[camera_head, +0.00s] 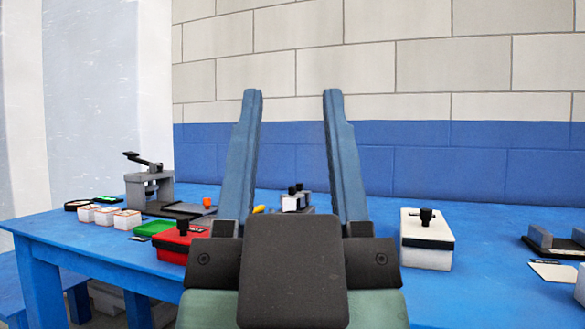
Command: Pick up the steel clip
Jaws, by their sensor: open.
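My gripper (292,97) is open and empty, with its two long blue fingers spread apart and pointing up in the picture. I cannot pick out the steel clip for certain. A small grey and white block with black knobs (297,203) shows on the table in the gap between the fingers, farther back. Its lower part is hidden behind my gripper's dark body, and I cannot tell whether the clip is there.
The blue table (120,237) runs along a wall. At left are a red box (173,247), a green tray (154,228), white cups (104,215) and a grey press (149,188). At right are a white box with a black knob (426,254) and a grey fixture (541,238).

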